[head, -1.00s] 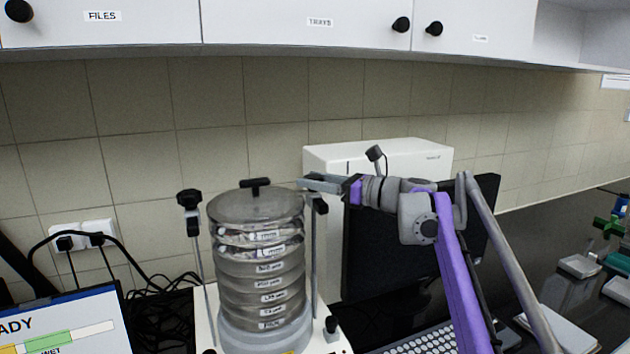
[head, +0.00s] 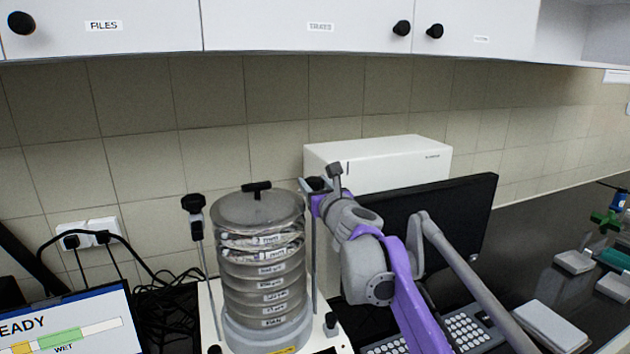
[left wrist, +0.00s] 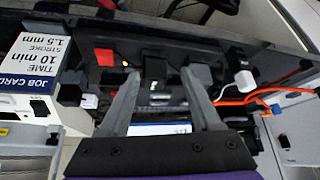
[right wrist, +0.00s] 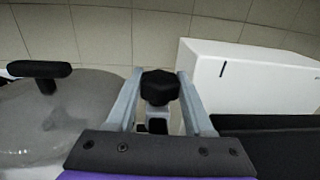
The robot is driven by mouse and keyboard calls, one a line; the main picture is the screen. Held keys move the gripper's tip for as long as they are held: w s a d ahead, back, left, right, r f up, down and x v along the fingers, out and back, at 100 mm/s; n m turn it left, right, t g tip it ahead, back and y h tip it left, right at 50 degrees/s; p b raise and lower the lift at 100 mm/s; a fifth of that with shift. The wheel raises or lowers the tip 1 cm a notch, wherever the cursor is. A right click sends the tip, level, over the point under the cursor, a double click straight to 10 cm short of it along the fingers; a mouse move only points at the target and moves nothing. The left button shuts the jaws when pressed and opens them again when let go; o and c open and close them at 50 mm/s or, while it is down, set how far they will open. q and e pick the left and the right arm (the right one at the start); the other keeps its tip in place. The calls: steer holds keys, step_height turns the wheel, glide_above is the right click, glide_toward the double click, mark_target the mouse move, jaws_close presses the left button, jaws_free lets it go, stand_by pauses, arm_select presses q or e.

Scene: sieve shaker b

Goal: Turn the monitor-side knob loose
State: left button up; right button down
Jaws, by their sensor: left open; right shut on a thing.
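The monitor-side knob (right wrist: 160,86) is black and lobed, and sits between the two fingers of my right gripper (right wrist: 158,92) in the right wrist view. In the head view the same knob (head: 317,184) tops the rod right of the sieve stack (head: 262,262), and my right gripper (head: 314,186) is shut on it. The other knob (head: 193,203) stands on the left rod. The monitor (head: 440,215) is right of the stack, partly behind my right arm. My left gripper (left wrist: 160,95) is open in the left wrist view, with no object clearly between its fingers.
A white box (head: 375,162) stands behind the monitor. The stack's lid has a black handle (head: 257,187). A keyboard (head: 468,328) lies in front of the monitor. A job card (left wrist: 35,62) and orange cables (left wrist: 245,98) show in the left wrist view.

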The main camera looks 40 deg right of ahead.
steer(key=shift+m+h, duration=0.3)
steer(key=shift+h, duration=0.2)
steer(key=shift+c, duration=1.4)
jaws_free()
steer(key=v, duration=1)
steer(key=shift+s+a+r+b, duration=0.2)
steer(key=shift+s+b, duration=0.15)
steer(key=shift+s, duration=0.05)
